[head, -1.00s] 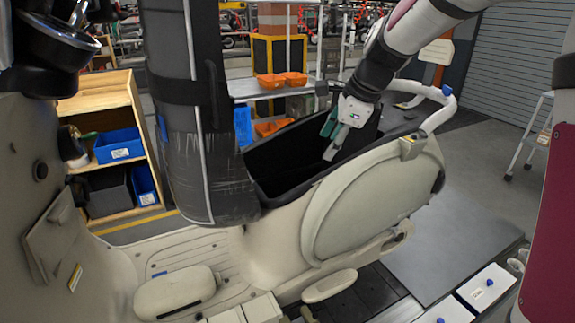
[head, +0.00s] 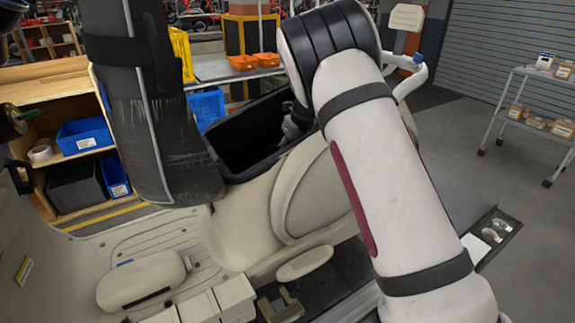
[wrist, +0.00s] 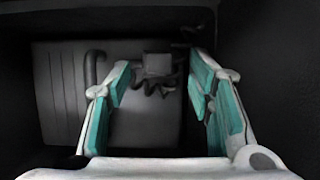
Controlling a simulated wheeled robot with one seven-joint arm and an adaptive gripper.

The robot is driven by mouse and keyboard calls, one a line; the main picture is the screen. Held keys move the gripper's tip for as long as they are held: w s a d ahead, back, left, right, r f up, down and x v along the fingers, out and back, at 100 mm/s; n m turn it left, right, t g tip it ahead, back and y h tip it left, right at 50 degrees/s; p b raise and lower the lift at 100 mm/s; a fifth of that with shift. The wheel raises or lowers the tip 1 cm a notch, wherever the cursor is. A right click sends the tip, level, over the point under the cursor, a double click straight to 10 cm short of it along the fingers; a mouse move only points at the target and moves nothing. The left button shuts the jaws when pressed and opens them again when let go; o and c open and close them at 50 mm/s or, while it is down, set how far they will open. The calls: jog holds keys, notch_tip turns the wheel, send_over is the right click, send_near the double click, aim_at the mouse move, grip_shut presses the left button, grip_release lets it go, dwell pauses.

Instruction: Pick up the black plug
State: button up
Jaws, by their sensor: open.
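A dark, boxy thing with a squiggly cable, which looks like the black plug (wrist: 157,64), lies in the bin, in the wrist view. It is between and beyond my fingertips, with no contact to be seen. My gripper (wrist: 160,78) is open and empty, its teal-padded fingers pointing down into the bin. In the head view my arm covers most of the gripper, and the plug is hidden. The open black storage bin (head: 233,142) is in the cream scooter body (head: 240,225).
The bin's dark walls stand close around my gripper. A grey flat panel and a curved dark handle or hose (wrist: 92,68) lie near the plug. The upright black seat (head: 150,120) stands left of the bin. A shelf with blue bins (head: 85,137) is farther left.

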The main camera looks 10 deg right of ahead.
jog(key=x, duration=0.4)
jog(key=shift+c, duration=0.5)
grip_shut()
notch_tip(320, 180, up, 10)
jog(key=shift+f, duration=0.1)
jog(key=shift+r, duration=0.6)
jog(key=shift+r, duration=1.8)
